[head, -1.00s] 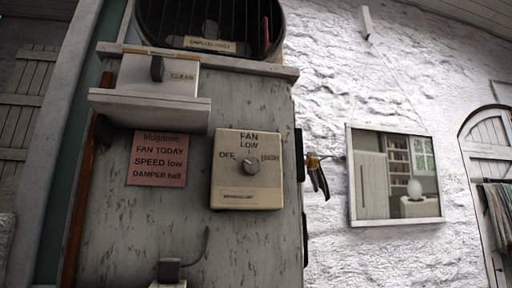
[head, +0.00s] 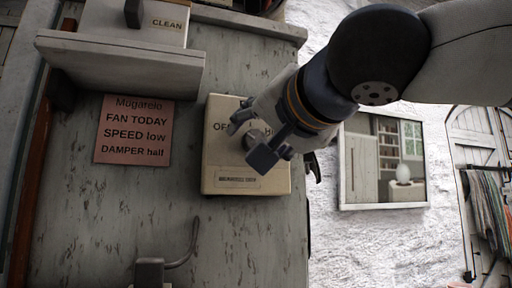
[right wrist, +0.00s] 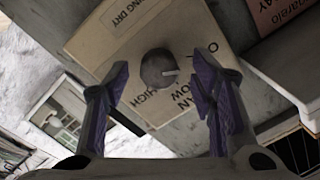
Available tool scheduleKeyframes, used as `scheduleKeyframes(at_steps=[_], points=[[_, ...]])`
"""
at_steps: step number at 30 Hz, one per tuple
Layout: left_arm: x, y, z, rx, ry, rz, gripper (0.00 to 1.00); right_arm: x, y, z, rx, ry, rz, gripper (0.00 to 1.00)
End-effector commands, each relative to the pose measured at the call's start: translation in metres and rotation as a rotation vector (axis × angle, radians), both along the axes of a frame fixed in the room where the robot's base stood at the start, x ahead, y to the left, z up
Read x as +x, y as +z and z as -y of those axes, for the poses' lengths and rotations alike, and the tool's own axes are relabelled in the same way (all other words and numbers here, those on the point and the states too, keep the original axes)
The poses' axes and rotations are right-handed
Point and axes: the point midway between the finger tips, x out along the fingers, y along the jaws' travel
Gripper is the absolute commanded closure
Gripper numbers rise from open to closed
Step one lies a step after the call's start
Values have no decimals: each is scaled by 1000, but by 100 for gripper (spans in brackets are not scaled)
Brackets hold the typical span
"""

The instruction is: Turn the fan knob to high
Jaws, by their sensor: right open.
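The fan control box (head: 246,181) is a cream panel on the grey cabinet. Its round grey knob is largely covered by my right gripper (head: 250,140) in the head view. In the right wrist view the knob (right wrist: 158,69) shows between the spread purple-padded fingertips of my right gripper (right wrist: 161,84), with a gap on either side. The knob's pale mark points right in that view, toward the FAN LOW side; its exact setting is hard to tell. HIGH is printed below the knob there. My left gripper is out of view.
A pink note (head: 133,130) reading FAN TODAY SPEED low, DAMPER half is left of the box. A pale ledge (head: 120,62) juts out above it. A small lever (head: 150,271) is below. A framed mirror (head: 383,160) hangs on the white wall at right.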

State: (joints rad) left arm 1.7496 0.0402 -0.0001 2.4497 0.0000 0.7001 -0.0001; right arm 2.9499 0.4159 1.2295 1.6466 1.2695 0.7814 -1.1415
Motion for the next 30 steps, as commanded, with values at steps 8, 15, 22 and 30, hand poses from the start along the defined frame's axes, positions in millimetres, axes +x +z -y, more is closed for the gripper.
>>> scheduleKeyframes(at_steps=[8,15,22,30], points=[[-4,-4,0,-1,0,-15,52,15,-1,-6,0,0,0,49],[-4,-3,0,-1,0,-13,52,15,0,-6,0,0,0,74],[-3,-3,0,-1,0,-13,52,15,0,-6,1,0,0,97],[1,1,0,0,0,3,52,13,2,-6,56,1,-15,97]])
